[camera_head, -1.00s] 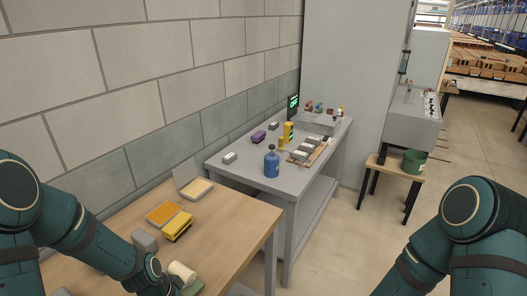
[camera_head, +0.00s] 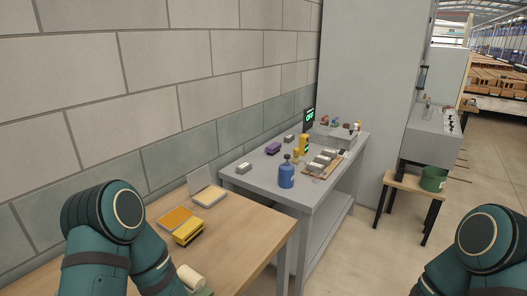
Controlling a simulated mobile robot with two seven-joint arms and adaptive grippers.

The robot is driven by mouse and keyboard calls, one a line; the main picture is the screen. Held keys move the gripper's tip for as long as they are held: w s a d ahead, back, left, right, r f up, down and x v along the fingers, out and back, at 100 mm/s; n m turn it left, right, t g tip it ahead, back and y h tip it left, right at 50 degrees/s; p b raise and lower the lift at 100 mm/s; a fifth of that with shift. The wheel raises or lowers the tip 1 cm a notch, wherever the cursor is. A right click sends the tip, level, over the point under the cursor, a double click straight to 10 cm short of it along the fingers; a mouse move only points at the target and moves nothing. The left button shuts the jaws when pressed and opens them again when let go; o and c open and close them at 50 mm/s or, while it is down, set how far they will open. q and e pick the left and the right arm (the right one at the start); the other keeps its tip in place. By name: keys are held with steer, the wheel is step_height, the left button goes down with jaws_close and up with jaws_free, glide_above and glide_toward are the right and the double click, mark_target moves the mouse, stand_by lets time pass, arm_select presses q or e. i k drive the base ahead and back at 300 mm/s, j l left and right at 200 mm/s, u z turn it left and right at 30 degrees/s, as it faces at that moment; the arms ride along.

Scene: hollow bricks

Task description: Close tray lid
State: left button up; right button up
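A small shallow tray (camera_head: 209,197) with a pale yellow inside sits at the back of the wooden table. A grey panel that looks like its lid (camera_head: 199,178) stands raised and tilted back at its rear edge, so the tray looks open. My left arm comes up at the lower left, in front of the table, well short of the tray. Its gripper is not visible. My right arm shows at the lower right, far from the tray, and its gripper is below the frame.
An orange-topped flat piece (camera_head: 176,219) and a yellow block (camera_head: 188,232) lie near the tray. A pale cylinder (camera_head: 190,277) is at the table's front. A grey bench (camera_head: 262,178) behind holds a blue bottle (camera_head: 286,175). The table's right part is clear.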

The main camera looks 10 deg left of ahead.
mark_target(197, 180)
steer(key=i+l+u, duration=0.1)
steer(key=i+l, duration=0.15)
steer(key=i+l+u, duration=0.25)
steer(key=i+l, duration=0.2)
steer(key=l, duration=0.15)
steer(key=i+l+u, duration=0.15)
steer(key=l, duration=0.2)
steer(key=i+l+u, duration=0.1)
steer(key=i+l, duration=0.15)
steer(key=i+l+u, duration=0.1)
steer(key=l, duration=0.35)
steer(key=i+l+u, duration=0.15)
steer(key=i+l, duration=0.1)
steer(key=l, duration=0.1)
